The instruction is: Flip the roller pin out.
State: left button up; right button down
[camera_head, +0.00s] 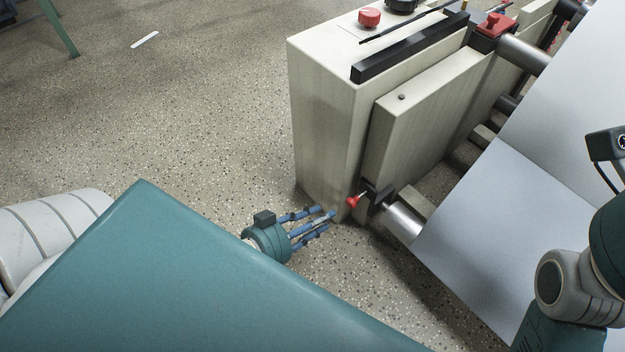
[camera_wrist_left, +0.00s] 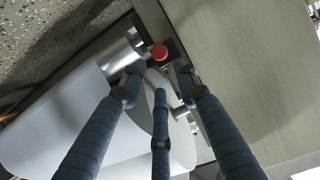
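The roller pin with its red knob (camera_head: 352,201) sits on a black bracket (camera_head: 378,195) at the end of the lower metal roller (camera_head: 402,222), low on the machine's side. My left gripper (camera_head: 325,220) is just left of the red knob, its blue fingers spread and apparently empty. In the left wrist view the red knob (camera_wrist_left: 160,52) shows beyond and between the fingertips (camera_wrist_left: 158,80). I cannot tell whether any finger touches it.
The pale machine housing (camera_head: 322,110) stands right behind the left fingers. A red latch (camera_head: 497,24) and a red button (camera_head: 369,16) are on top. White paper (camera_head: 510,215) runs over the rollers at right.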

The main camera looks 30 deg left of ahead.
pick_arm(q)
jog(key=shift+v, duration=1.05)
